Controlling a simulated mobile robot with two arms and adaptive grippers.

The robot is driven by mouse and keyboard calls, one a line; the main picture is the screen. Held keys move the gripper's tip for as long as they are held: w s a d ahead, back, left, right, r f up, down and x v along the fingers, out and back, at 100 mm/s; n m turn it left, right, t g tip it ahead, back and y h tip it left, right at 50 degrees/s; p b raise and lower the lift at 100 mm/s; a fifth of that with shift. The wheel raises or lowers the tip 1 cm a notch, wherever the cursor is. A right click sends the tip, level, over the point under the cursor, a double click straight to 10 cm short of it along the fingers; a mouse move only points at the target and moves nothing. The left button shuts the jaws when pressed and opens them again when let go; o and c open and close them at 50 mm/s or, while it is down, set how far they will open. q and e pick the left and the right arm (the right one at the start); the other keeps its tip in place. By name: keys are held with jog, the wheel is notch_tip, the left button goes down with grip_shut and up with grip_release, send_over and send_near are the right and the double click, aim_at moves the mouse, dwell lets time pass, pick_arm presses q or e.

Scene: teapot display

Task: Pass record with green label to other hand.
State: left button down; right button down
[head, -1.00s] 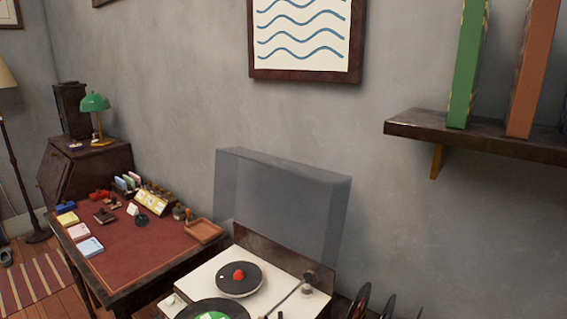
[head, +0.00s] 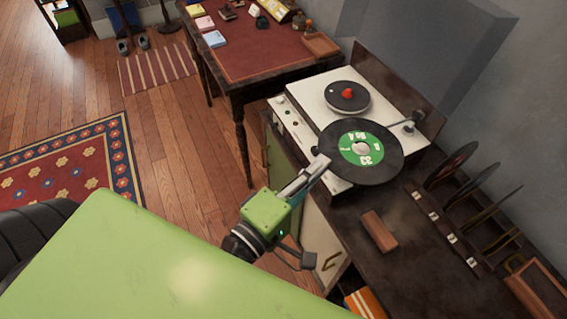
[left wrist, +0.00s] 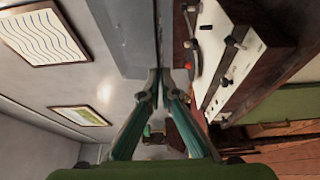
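The black record with a green label (head: 375,170) is held at its near left edge by my left gripper (head: 322,164), above the front right part of the white record player (head: 308,97). Its label faces up toward the head camera. In the left wrist view my left gripper (left wrist: 163,76) has its fingertips close together on the record, which shows nearly edge-on as a thin dark strip. The record player also shows there (left wrist: 262,52). My right gripper is not in view.
The dark cabinet top (head: 345,225) carries a small brown block (head: 379,231) and a rack (head: 445,228) with several upright discs at the right. The player's raised clear lid (head: 425,40) stands behind it. A red-topped desk (head: 255,55) is at the back. Open wooden floor lies left.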

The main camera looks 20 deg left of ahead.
pick_arm(q)
jog(key=w+d+r+m+g+h, duration=0.1)
jog(key=w+d+m+g+h, duration=0.1)
jog(key=d, duration=0.5)
jog(key=w+d+r+m+g+h, duration=0.1)
jog(key=w+d+r+m+h, duration=0.1)
jog(key=d+h, duration=0.3)
jog(key=w+d+m, duration=0.1)
jog(key=d, duration=0.2)
jog(key=shift+g, duration=0.4)
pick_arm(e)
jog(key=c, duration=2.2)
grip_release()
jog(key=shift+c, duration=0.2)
